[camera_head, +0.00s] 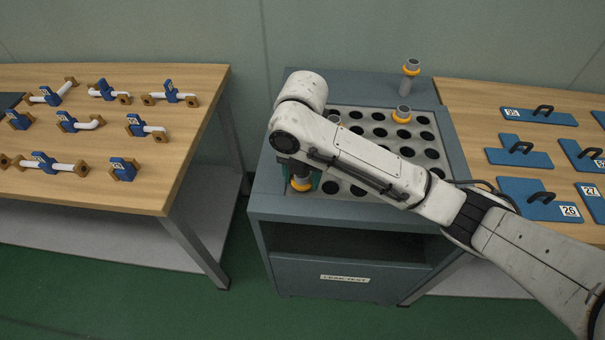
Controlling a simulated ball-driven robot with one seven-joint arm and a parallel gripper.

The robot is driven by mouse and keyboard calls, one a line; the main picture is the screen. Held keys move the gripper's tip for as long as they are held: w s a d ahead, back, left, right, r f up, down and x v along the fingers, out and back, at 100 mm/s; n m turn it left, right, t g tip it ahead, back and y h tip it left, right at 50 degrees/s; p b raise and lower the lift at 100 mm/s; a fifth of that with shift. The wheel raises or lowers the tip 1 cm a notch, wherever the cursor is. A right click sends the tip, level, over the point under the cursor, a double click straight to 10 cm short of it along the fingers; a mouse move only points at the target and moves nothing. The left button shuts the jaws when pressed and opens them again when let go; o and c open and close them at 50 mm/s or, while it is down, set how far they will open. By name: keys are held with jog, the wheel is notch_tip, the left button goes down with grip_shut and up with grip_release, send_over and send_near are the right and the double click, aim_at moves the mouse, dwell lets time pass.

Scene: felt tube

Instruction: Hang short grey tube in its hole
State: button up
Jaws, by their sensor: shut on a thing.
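My gripper (301,175) points down over the front left of the hole plate (312,207), mostly hidden under my arm. It is shut on a short grey tube with an orange collar (301,185). Only the collar and a little of the tube show below the arm. I cannot tell whether the tube's lower end is in a hole. The plate has rows of round dark holes; my arm covers several of them.
Another grey tube with an orange collar (403,115) stands in the plate further back. A third collared tube (410,74) stands at the cabinet's back edge. A left table (150,75) holds blue-and-white fittings. A right table (470,100) holds blue handled plates.

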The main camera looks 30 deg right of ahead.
jog(key=shift+s+a+f+b, duration=0.1)
jog(key=shift+s+f+b, duration=0.15)
jog(key=shift+f, duration=0.3)
jog(key=shift+s+f+b, duration=0.1)
jog(key=shift+f+b, duration=0.2)
jog(key=shift+f, duration=0.25)
jog(key=o, duration=0.9)
jog(key=shift+o, duration=0.9)
jog(key=shift+r, duration=0.2)
jog(key=shift+o, duration=0.2)
notch_tip(320, 180, up, 12)
jog(key=p, duration=0.3)
jog(key=shift+w+r, duration=0.15)
jog(key=shift+r, duration=0.1)
